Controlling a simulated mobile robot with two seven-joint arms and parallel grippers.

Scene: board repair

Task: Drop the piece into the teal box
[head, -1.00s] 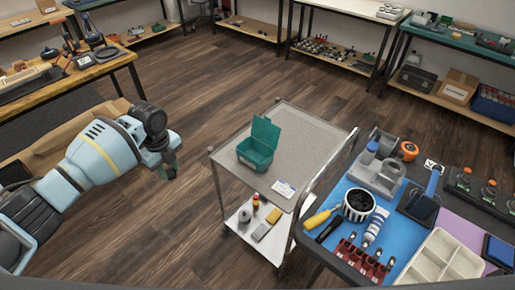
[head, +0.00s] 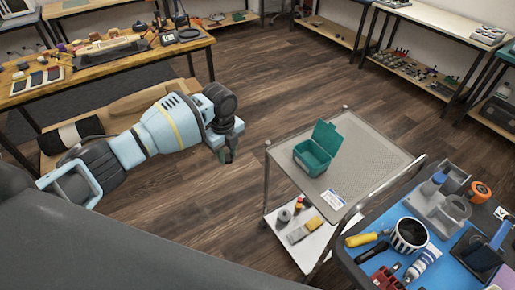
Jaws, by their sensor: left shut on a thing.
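The teal box (head: 312,158) stands on the top shelf of a grey metal cart, and its lid (head: 326,137) is raised at the back. My left gripper (head: 226,157) points down over the wooden floor, to the left of the cart and apart from the box. It is shut on a small dark green piece (head: 229,156), mostly hidden between the fingers. My right gripper is not in view.
The cart (head: 368,150) has a raised rail on its right and a label on its top; its lower shelf holds several small items. A blue-matted bench (head: 381,239) with tools stands at the lower right. A wooden workbench (head: 120,62) is at the upper left.

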